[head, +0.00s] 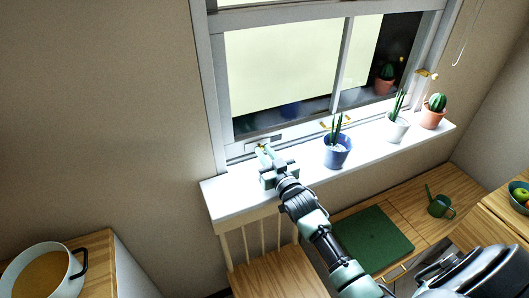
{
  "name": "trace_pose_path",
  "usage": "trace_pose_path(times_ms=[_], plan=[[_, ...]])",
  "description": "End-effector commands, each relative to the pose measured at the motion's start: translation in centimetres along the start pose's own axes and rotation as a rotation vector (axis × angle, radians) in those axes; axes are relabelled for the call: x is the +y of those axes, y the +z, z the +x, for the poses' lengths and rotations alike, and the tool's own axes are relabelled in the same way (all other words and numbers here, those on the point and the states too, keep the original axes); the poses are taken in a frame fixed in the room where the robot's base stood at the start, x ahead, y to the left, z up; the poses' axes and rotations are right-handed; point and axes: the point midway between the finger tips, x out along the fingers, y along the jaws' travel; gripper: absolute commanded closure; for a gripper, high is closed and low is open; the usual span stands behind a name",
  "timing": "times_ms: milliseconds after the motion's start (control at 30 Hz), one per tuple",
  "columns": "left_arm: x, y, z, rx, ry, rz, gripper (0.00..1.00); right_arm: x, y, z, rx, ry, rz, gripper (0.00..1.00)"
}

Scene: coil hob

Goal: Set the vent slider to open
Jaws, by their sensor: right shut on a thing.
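The vent slider (277,139) is a small pale strip low on the window frame, at the window's lower left corner. My right gripper (264,150) reaches up to it over the white sill and is shut on it. The fingers hide much of the slider, so I cannot tell its position along the strip. My left gripper is not in view.
On the white sill (229,197) stand a blue pot (337,157), a white pot (396,131) and a terracotta pot (432,117) with plants, right of my gripper. Below are a wooden bench with a green mat (373,241) and a green watering can (440,206). A pot (42,272) stands lower left.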

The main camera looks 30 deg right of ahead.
Motion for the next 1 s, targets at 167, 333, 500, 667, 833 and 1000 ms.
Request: trace_pose_path(times_ms=[167, 333, 500, 667, 833, 1000], plan=[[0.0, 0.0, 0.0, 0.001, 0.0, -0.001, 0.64, 0.0, 0.0, 0.0, -0.001, 0.0, 0.0, 1.0], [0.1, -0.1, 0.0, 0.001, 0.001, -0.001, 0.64, -0.8, 0.1, 0.0, -0.001, -0.001, 0.003, 1.0], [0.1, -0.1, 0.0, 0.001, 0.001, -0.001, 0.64, -3.9, 0.1, 0.0, -0.001, -0.001, 0.007, 1.0], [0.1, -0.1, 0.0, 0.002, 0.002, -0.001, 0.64, -5.7, 0.1, 0.0, -0.002, 0.0, 0.002, 1.0], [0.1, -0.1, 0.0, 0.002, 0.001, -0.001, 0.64, -6.1, 0.1, 0.0, -0.003, -0.002, 0.001, 1.0], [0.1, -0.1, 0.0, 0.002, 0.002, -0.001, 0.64, -6.1, 0.1, 0.0, -0.003, -0.003, 0.001, 0.77]])
